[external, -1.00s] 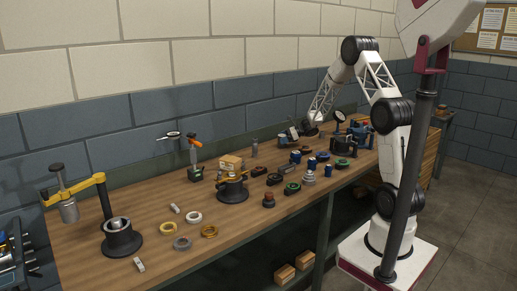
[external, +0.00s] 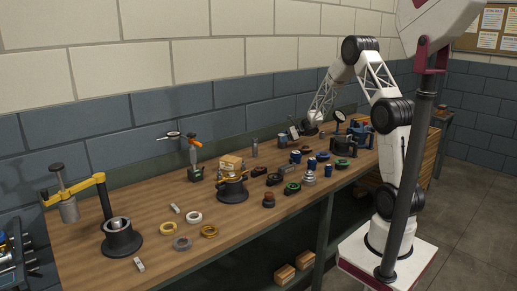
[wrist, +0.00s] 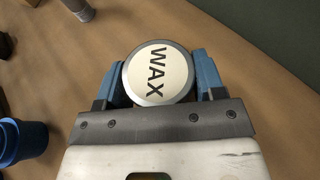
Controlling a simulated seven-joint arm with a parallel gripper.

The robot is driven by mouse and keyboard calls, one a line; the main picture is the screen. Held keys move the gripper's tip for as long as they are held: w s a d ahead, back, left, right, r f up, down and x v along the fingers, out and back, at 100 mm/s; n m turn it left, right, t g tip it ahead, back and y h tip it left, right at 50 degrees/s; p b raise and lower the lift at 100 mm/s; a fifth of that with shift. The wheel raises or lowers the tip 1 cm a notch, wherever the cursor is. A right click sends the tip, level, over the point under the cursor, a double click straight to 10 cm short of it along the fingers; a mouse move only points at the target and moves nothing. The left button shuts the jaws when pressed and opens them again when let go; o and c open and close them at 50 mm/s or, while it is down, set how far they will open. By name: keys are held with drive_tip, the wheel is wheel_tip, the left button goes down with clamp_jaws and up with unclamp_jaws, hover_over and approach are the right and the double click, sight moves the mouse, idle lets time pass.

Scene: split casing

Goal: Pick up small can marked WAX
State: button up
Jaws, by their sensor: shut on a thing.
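The small can marked WAX (wrist: 158,74) has a round, pale lid with dark letters and a grey rim. In the wrist view it sits between the two blue fingers of my gripper (wrist: 160,78), which are shut on it from both sides. In the external view my gripper (external: 304,130) is low at the far back part of the bench, and the can cannot be made out clearly there. The underside of the can is hidden, so its height over the bench cannot be told from the wrist view.
Several small parts, including a blue can (external: 296,157), stand on the wooden bench (external: 150,235). The wall is close behind.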

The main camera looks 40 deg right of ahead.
wheel_tip(320, 180, up, 10)
drive_tip(key=shift+f, duration=0.15)
idle(0.4)
idle(0.5)
